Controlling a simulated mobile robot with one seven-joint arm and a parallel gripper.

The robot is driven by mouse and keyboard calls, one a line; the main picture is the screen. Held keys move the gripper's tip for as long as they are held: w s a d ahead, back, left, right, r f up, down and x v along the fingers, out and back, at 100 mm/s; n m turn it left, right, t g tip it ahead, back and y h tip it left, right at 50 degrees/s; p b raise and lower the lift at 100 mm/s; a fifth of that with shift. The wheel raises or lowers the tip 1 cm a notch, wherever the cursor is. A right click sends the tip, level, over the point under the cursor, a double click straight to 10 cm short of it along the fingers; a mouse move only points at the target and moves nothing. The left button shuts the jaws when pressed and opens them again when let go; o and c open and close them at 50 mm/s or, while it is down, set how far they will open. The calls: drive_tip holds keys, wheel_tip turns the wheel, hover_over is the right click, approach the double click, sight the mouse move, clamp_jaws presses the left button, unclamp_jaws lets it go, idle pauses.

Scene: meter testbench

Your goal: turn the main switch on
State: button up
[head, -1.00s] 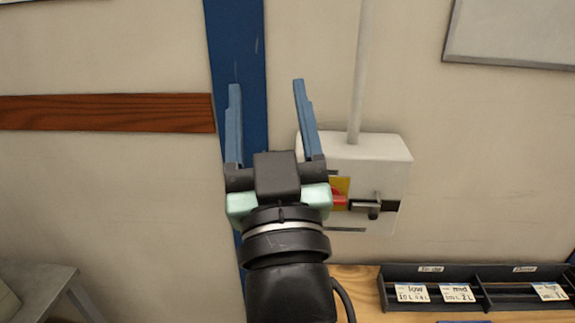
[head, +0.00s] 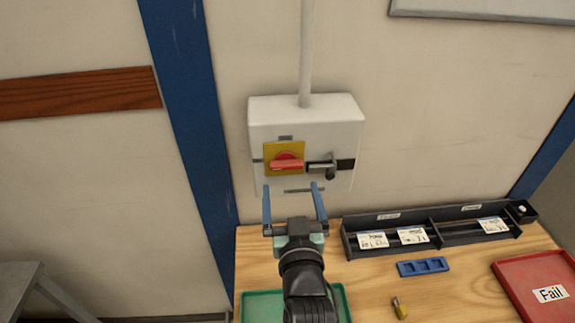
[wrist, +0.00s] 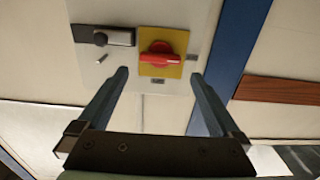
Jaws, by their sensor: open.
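The main switch is a red rotary handle (head: 287,165) on a yellow plate (head: 298,150), on the front of a white wall box (head: 330,112). The handle lies horizontal in the head view. In the wrist view the red handle (wrist: 160,59) and yellow plate (wrist: 176,41) show upside down, beyond the fingertips. My gripper (head: 292,188) is open and empty, just below the switch in the head view. In the wrist view my gripper (wrist: 160,76) has its two fingers apart, with the handle between their tips in the picture. I see no contact with it.
A grey latch (head: 325,167) sits right of the handle on the box. Below are a wooden bench (head: 370,290), a black card rack (head: 345,240), a green tray (head: 262,305), a blue holder (head: 422,267) and a red "Fail" tray (head: 515,262). A grey pipe (head: 306,50) rises above the box.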

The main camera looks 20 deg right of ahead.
sight(287, 168)
drive_tip(key=shift+p+x, duration=0.95)
drive_tip(key=shift+x, duration=2.2)
drive_tip(key=shift+c, duration=0.3)
drive_tip(key=c, duration=1)
